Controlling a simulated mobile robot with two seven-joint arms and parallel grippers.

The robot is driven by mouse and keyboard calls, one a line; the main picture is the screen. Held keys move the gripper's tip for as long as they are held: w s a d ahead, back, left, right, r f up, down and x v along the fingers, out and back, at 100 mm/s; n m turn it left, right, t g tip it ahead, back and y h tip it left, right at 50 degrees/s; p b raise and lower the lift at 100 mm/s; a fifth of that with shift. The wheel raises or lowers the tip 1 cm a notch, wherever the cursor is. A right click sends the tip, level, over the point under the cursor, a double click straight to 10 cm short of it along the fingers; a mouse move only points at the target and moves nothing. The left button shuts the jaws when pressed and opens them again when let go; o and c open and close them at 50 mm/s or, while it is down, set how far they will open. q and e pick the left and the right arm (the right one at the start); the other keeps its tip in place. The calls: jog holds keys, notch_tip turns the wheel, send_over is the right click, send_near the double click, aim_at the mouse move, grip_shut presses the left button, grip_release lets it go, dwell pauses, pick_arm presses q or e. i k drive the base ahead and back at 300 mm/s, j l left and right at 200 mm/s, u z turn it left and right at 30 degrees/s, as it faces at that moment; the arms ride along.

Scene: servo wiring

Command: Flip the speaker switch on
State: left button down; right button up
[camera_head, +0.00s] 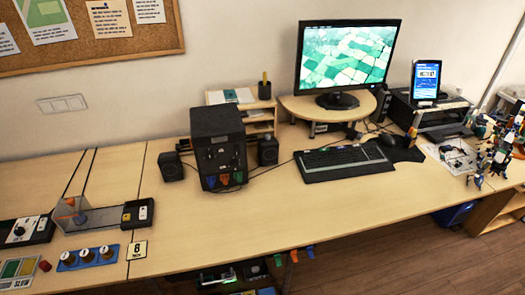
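Two small black speakers stand on the desk, one at the left (170,166) and one at the right (268,151) of a black box-shaped unit (218,145). Dark narrow upright shapes that look like speakers (382,104) stand right of the monitor. No speaker switch can be made out on any of them at this size. A black box with a pale switch-like panel (138,213) sits at the left of the desk; I cannot tell whether it belongs to the speakers. Neither of my grippers shows in the head view.
A monitor (345,60) stands on a wooden riser (330,112), with a keyboard (343,161) in front. A clear-covered device (85,212) and blue knob panel (88,257) are at the left. Small colourful parts (492,145) crowd the right end. The front middle desk (240,218) is clear.

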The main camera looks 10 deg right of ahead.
aim_at(236, 149)
jog(key=i+l+z, duration=0.1)
jog(key=l+z, duration=0.15)
jog(key=z, duration=0.15)
jog(key=i+l+z, duration=0.15)
jog(key=z, duration=0.2)
